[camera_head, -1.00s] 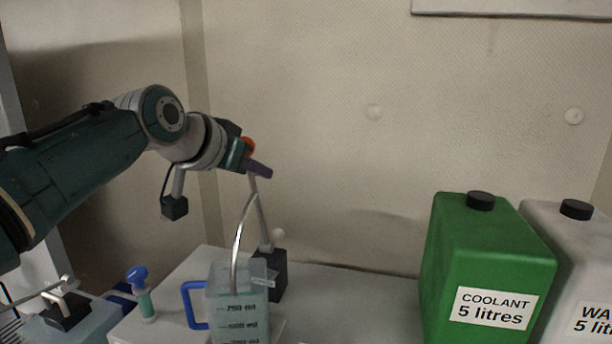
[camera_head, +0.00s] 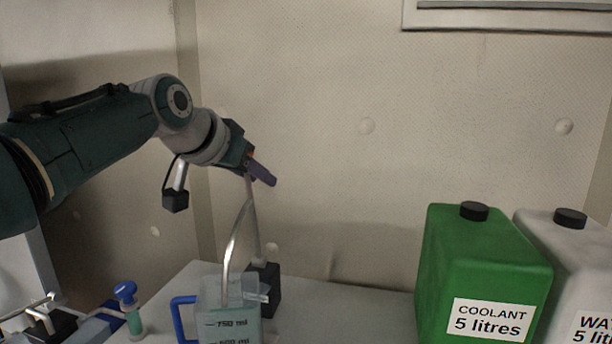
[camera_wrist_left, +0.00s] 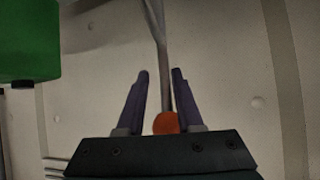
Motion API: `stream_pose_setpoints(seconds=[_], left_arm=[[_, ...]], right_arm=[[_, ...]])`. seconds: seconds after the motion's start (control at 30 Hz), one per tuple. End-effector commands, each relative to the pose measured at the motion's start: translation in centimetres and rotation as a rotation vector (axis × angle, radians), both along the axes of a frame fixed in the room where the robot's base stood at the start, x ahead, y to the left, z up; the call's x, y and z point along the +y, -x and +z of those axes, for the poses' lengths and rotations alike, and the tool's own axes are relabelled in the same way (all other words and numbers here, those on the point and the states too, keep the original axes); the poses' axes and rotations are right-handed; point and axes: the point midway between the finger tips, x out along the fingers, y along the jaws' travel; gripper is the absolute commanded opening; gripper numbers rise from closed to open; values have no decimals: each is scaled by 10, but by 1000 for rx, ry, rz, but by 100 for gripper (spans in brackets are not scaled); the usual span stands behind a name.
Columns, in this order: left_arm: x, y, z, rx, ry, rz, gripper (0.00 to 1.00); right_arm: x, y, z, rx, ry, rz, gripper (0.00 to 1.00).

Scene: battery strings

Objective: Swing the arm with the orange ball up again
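A thin metal arm (camera_head: 254,225) rises from a black block (camera_head: 264,288) on the bench, leaning slightly left. The orange ball (camera_wrist_left: 166,123) is on this arm's end; in the head view only a sliver (camera_head: 250,154) shows behind my left gripper. My left gripper (camera_head: 268,180) is at the ball, its purple fingers pointing down to the right. In the left wrist view, the fingers (camera_wrist_left: 160,75) stand apart either side of the arm and ball, with narrow gaps beside the ball, which sits near the palm. My right gripper is out of view.
A jug (camera_head: 228,318) with a blue handle and a curved metal tube stands in front of the block. A green coolant can (camera_head: 485,265) and a pale can (camera_head: 575,265) stand at the right. A blue-topped plunger (camera_head: 127,300) is at the lower left. The bench between jug and coolant can is clear.

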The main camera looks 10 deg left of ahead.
Motion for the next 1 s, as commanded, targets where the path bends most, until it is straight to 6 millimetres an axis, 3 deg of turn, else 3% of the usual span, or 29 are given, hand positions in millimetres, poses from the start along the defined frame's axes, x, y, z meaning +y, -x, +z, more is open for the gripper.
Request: stream_pose_setpoints(seconds=[0.47,0.67,1.0], left_arm=[[4,5,2,2,-3,4,43],[7,21,12,2,-5,4,43],[14,58,38,0,-3,3,43]], right_arm=[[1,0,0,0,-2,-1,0],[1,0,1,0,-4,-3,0],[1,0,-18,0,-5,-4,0]])
